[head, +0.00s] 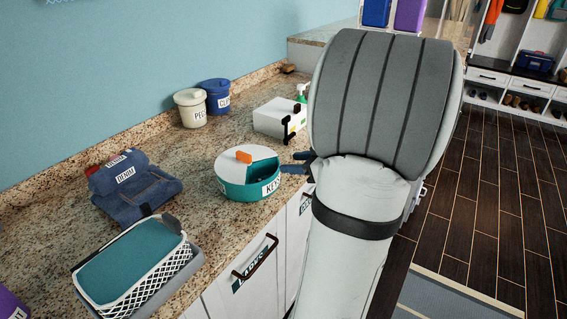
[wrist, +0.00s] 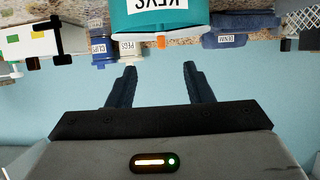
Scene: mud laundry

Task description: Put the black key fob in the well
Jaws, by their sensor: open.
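A round teal container (head: 236,189) labelled KEYS stands on the granite counter. A white lid with an orange tab (head: 244,156) covers part of its top. The uncovered part is a dark well (head: 262,174) on the right side. I cannot make out the black key fob for certain; the well's inside is partly shadowed. My gripper (head: 291,168) is just right of the container, mostly hidden behind my arm. In the wrist view my gripper (wrist: 160,72) is open with nothing between its fingers, facing the container's labelled side (wrist: 155,18).
A white box with black fittings (head: 275,120) and two lidded canisters (head: 191,108) (head: 218,97) stand behind the container. Folded denim (head: 135,185) and a white basket with a teal top (head: 130,265) lie left and nearer. The counter's front edge runs below the container.

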